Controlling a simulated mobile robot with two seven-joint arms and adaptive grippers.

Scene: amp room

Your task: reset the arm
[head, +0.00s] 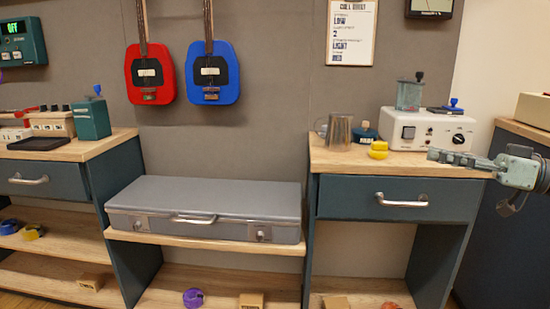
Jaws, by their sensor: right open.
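My right gripper (472,178) comes in from the right edge, in front of the right-hand workbench. Its jaws are open and nothing is held between them. It shows beside the bench's right corner, just below and right of the white amplifier box (432,130); I cannot tell the exact gap. My left gripper and left arm are not in view.
The right bench (330,158) holds a metal mug (340,133) and yellow items (379,150) above a closed drawer (400,200). A grey case (205,197) lies shut on the middle shelf. Red (150,75) and blue (212,73) guitars hang behind.

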